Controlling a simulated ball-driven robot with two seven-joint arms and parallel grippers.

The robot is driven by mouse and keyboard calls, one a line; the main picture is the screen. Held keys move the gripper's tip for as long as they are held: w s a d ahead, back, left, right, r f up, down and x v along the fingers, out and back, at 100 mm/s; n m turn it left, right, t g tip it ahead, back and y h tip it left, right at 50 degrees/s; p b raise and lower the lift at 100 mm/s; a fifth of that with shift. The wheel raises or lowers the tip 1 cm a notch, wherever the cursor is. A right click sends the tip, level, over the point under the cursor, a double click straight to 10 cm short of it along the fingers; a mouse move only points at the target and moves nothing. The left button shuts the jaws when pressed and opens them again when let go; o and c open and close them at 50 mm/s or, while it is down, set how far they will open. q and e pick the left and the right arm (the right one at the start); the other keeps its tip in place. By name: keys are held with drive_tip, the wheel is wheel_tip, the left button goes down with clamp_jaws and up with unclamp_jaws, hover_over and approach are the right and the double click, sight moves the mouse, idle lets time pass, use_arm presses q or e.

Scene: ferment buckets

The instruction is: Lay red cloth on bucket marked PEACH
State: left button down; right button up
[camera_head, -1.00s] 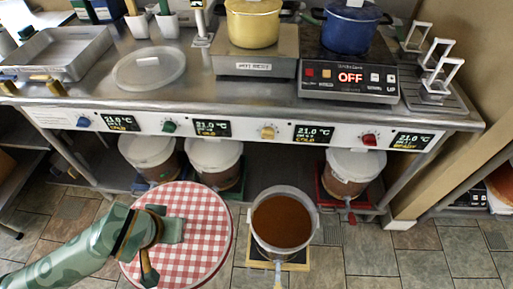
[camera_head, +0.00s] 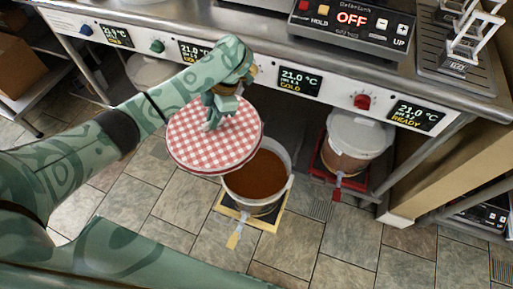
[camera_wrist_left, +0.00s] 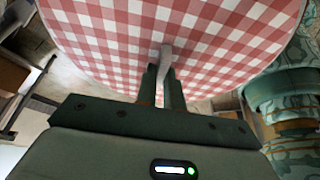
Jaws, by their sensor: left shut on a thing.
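The red-and-white checked round cloth (camera_head: 190,140) is stretched flat like a disc. My left gripper (camera_head: 217,113) is shut on it near its middle, from above; the left wrist view shows the fingers (camera_wrist_left: 164,85) closed on a small upright piece at the cloth (camera_wrist_left: 110,35). The cloth hangs above the floor and hides the upper left part of an open bucket (camera_head: 286,190) of brown liquid. The cloth is off-centre to the left of this bucket. I cannot read a PEACH mark on any bucket. My right gripper is not in view.
The open bucket stands on a yellow-edged base (camera_head: 224,208) on the tiled floor. A lidded bucket (camera_head: 345,145) stands on a red base to the right, under the steel bench (camera_head: 380,75). Another lidded bucket (camera_head: 150,72) is at left. Front floor is clear.

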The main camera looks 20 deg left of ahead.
use_arm(q)
drive_tip(key=w+d+f+n+h+b, duration=0.1)
drive_tip(key=d+f+n+h+b, duration=0.2)
drive_tip(key=f+n, duration=0.6)
drive_tip(key=w+d+f+n+h+b, duration=0.1)
drive_tip(key=d+f+n+h+b, duration=0.3)
drive_tip(key=d+f+n+b, duration=0.3)
drive_tip(key=shift+d+f+n+t, duration=0.5)
drive_tip(key=shift+f+n, duration=0.65)
drive_tip(key=shift+n, duration=0.95)
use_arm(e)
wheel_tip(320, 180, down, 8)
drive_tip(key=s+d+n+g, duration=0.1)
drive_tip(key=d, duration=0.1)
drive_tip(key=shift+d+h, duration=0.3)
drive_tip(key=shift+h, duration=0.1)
use_arm(q)
drive_tip(key=shift+w+r, duration=0.1)
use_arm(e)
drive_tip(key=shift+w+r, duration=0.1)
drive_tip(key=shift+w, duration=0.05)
use_arm(q)
drive_tip(key=shift+f, duration=0.95)
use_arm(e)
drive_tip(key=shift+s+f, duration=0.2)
use_arm(q)
drive_tip(key=c, duration=0.9)
unclamp_jaws()
